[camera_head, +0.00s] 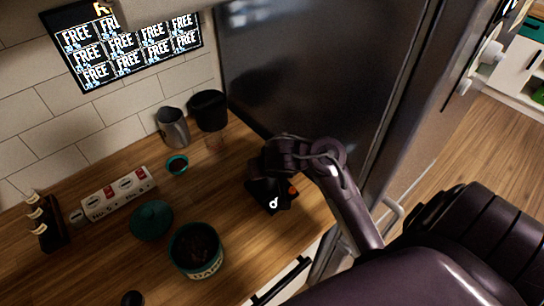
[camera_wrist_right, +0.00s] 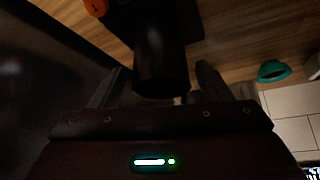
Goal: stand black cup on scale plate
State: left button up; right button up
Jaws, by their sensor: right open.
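The black cup (camera_wrist_right: 160,60) shows in the right wrist view as a dark cylinder between the two spread fingers of my right gripper (camera_wrist_right: 158,88). The fingers are apart, with the cup between their tips. The cup appears to stand on the black scale (camera_wrist_right: 198,22), though its base is hard to make out in the dark. In the head view the scale (camera_head: 270,200) lies on the wooden counter, under my right gripper (camera_head: 262,165). There the cup blends with the dark gripper. My left gripper is out of view.
A grey pitcher (camera_head: 173,128) and a black container (camera_head: 208,111) stand by the tiled wall. A small teal cup (camera_head: 177,165), a teal lid (camera_head: 151,220), a teal tin (camera_head: 196,250) and a labelled box (camera_head: 118,193) are left of the scale. A dark cabinet panel (camera_head: 310,60) rises behind it.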

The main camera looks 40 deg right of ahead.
jog(key=p+v, duration=0.3)
jog(key=v, duration=0.7)
jog(key=shift+s+r, duration=0.2)
jog(key=shift+r, duration=0.1)
jog(key=shift+a, duration=0.1)
